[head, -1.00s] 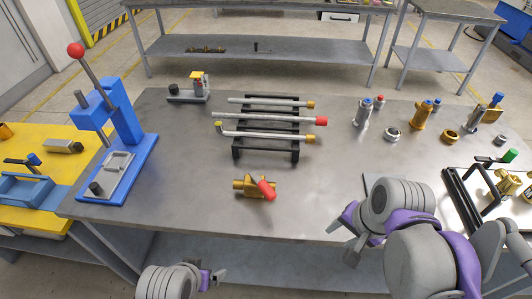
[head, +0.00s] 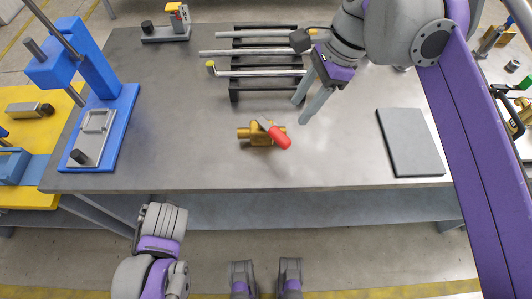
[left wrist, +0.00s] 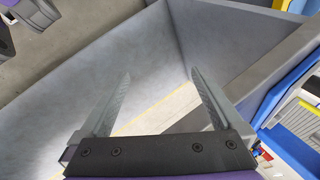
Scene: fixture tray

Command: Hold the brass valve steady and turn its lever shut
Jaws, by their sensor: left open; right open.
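The brass valve (head: 245,133) lies on the grey workbench near its front edge, in the middle of the head view. Its lever has a red grip (head: 279,138) that points diagonally toward the lower right, across the valve body. My right gripper (head: 300,112) is open and empty above the bench, just right of and behind the valve, apart from it. My left arm is at the lower left, in front of the bench; its fingers are not clear there. In the left wrist view my left gripper (left wrist: 161,73) is open with nothing between its fingers. The valve is not visible there.
A black rack (head: 240,88) with metal rods stands behind the valve. A blue press (head: 122,118) is at the left of the bench (head: 180,140), and a dark grey pad (head: 410,142) lies at the right. The bench beside the valve is clear.

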